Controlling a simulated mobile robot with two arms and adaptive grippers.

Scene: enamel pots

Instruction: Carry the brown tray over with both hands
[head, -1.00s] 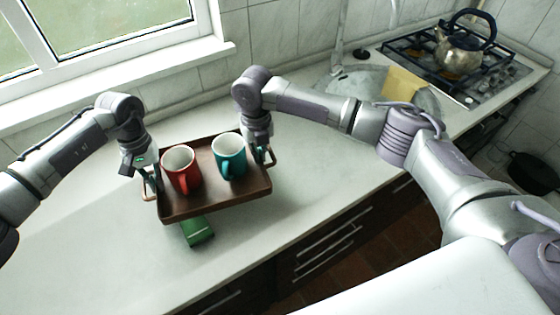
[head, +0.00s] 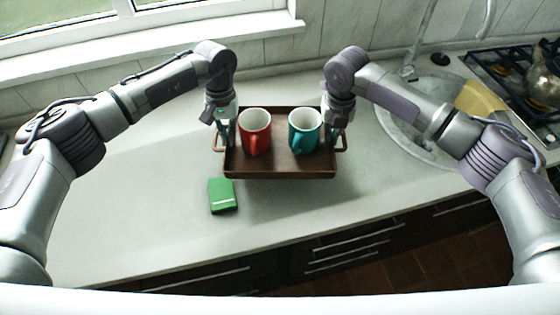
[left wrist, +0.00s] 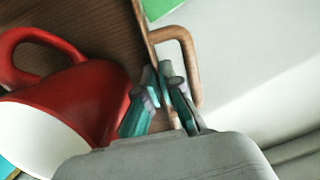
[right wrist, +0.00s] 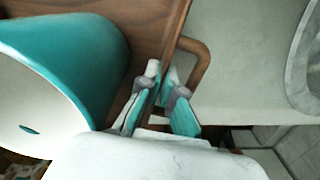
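The brown tray (head: 280,172) is in the middle of the head view, held above the counter and looking roughly level. A red mug (head: 256,133) and a teal mug (head: 304,131) stand upright on it, side by side. The red mug (left wrist: 70,90) fills much of the left wrist view, close to the fingers. The teal mug (right wrist: 70,65) is likewise close in the right wrist view.
A green box-like item (head: 222,196) lies on the white counter (head: 130,220), in front and left of the tray. The sink (head: 408,140) with a yellow cloth (head: 484,102) and the stove with a kettle (head: 543,80) are at right. The counter's left part is clear.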

